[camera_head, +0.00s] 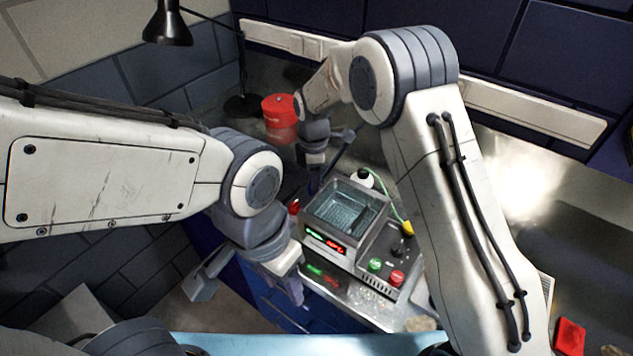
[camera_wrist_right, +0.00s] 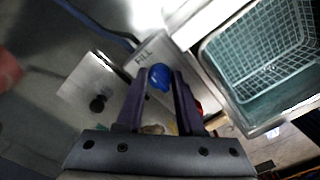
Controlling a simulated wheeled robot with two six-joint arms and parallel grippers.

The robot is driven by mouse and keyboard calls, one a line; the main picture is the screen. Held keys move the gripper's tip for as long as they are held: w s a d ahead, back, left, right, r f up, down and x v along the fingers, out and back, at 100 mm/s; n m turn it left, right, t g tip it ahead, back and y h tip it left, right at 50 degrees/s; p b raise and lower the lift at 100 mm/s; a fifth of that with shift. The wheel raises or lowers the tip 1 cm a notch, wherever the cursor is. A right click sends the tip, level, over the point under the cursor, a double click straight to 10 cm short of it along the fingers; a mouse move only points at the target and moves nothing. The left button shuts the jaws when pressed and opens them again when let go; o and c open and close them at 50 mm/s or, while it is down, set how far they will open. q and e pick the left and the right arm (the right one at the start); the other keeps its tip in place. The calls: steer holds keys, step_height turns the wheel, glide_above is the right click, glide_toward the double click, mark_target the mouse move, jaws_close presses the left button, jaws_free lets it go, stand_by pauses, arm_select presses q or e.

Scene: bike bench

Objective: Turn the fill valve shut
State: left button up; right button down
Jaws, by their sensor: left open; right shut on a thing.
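The fill valve is a blue knob (camera_wrist_right: 159,78) beside a plate marked FILL (camera_wrist_right: 146,56) in the right wrist view. My right gripper (camera_wrist_right: 160,84) is shut on the blue knob, with one dark finger on each side. In the head view my right gripper (camera_head: 314,186) reaches down at the back left corner of the tank unit (camera_head: 332,247), and it hides the knob there. The tank holds a wire basket (camera_wrist_right: 262,50). My left gripper (camera_head: 248,290) is open and empty, low at the left, in front of the bench and apart from the unit.
A red canister (camera_head: 280,117) stands behind my right gripper. A white bottle (camera_head: 362,178) is behind the tank. Green (camera_head: 375,265) and red (camera_head: 397,278) buttons sit on the unit's right part. A desk lamp (camera_head: 168,25) hangs at the upper left. A red object (camera_head: 569,336) lies at the lower right.

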steer(key=shift+s+a+n, duration=0.15)
steer(key=shift+a+n, duration=0.1)
steer(key=shift+n, duration=0.15)
steer(key=c, duration=0.5)
jaws_free()
steer(key=shift+d, duration=0.1)
steer(key=shift+r, duration=0.3)
step_height(320, 180, up, 9)
steer(key=shift+f+b, duration=0.2)
steer(key=shift+b, duration=0.75)
steer(key=shift+r, duration=0.6)
